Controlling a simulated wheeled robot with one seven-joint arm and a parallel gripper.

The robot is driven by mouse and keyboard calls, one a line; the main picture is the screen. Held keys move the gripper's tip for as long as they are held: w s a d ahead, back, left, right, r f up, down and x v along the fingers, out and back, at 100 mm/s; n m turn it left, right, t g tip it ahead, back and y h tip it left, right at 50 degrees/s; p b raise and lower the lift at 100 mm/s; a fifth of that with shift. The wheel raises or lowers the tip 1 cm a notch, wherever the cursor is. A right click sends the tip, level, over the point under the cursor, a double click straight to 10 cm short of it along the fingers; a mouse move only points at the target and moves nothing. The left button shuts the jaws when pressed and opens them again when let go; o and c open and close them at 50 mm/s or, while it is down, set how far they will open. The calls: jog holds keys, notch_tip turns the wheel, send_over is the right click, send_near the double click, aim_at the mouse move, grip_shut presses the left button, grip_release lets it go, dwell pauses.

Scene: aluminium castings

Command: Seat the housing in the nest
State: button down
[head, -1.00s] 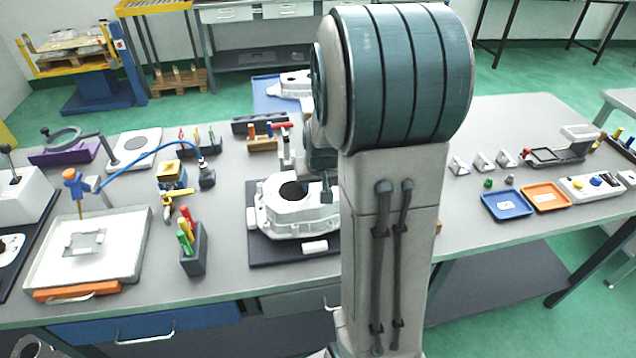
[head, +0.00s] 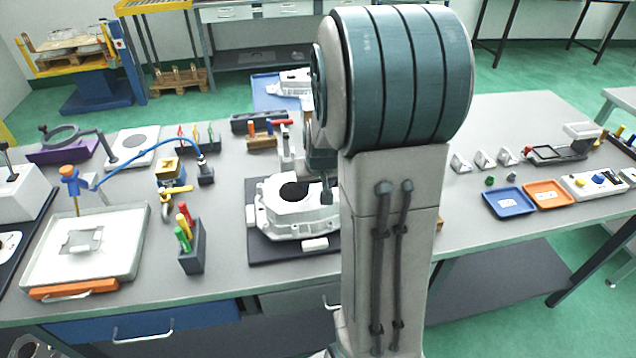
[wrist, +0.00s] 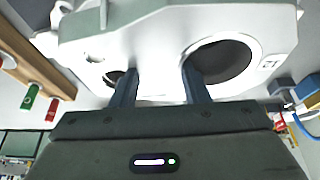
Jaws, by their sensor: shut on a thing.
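In the head view a pale cast-aluminium housing (head: 275,217) with a dark round opening sits over the dark plate of the nest (head: 268,254), just left of my arm. Whether it lies flat and fully down cannot be told. My arm hides its right side and most of my gripper. In the wrist view a pale casting, which I take for the housing (wrist: 155,50), fills the top, with a large dark bore and a smaller one. My gripper (wrist: 160,85) has its two dark fingers against it, near the bores, and is shut on it.
A dark holder with coloured handles (head: 192,250) stands left of the nest. A blue tray (head: 268,100) with another casting lies behind. A wooden block (head: 262,142) stands just behind the nest. Blue (head: 508,203) and orange (head: 548,195) trays lie at right.

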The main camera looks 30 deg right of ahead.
jog(key=shift+f+b, duration=0.8)
jog(key=shift+b, duration=0.05)
jog(key=c, duration=0.9)
grip_release()
jog(key=shift+r, duration=0.1)
jog(key=shift+o, duration=0.9)
jog(key=shift+s+f, duration=0.1)
jog(key=shift+f, duration=0.1)
jog(key=v, duration=1.4)
jog(key=s+a+f+n+g+y, duration=0.1)
jog(key=s+a+f+n, duration=0.2)
jog(key=s+a, duration=0.9)
jog(key=shift+s, duration=0.8)
